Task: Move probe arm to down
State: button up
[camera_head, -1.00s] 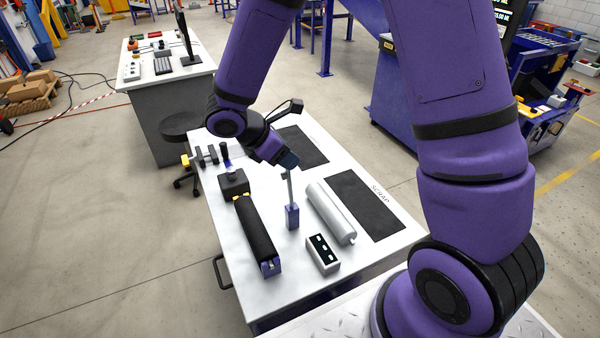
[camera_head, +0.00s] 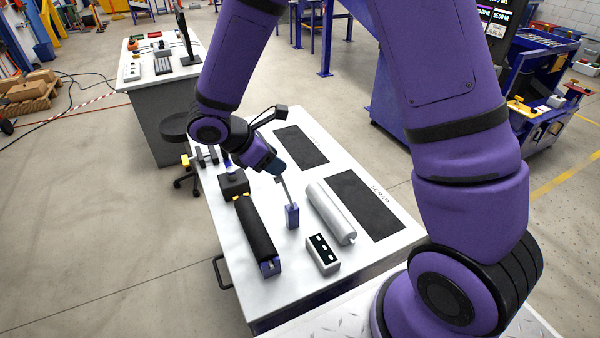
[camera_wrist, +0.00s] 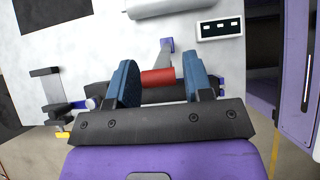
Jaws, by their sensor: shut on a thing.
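The probe arm (camera_head: 285,190) is a thin grey lever rising from a small purple post (camera_head: 292,216) on the white table. It leans up and to the left, away from upright. My gripper (camera_head: 276,170) is at its upper end. In the wrist view my gripper (camera_wrist: 161,78) is shut on a red cylindrical grip (camera_wrist: 158,77), which spans between the blue fingers. The grey lever (camera_wrist: 166,54) shows behind it, running to the purple post (camera_wrist: 167,44). In the head view the red grip is hidden by my gripper.
A black belt roller unit (camera_head: 256,235) lies left of the post. A grey cylinder (camera_head: 331,212) and a white box with dark windows (camera_head: 323,255) are at its right. Dark mats (camera_head: 366,206) lie farther right on the white table (camera_head: 235,262).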

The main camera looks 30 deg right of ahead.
jog(key=shift+a+f, duration=0.15)
jog(key=shift+a, duration=0.4)
jog(key=shift+a+f, duration=0.15)
jog(key=shift+a, duration=0.55)
jog(key=shift+a+f, duration=0.65)
jog(key=shift+a, duration=0.35)
jog(key=shift+a+f, duration=0.65)
jog(key=shift+a, duration=0.35)
jog(key=shift+a+f, duration=1.7)
jog(key=shift+f, duration=0.1)
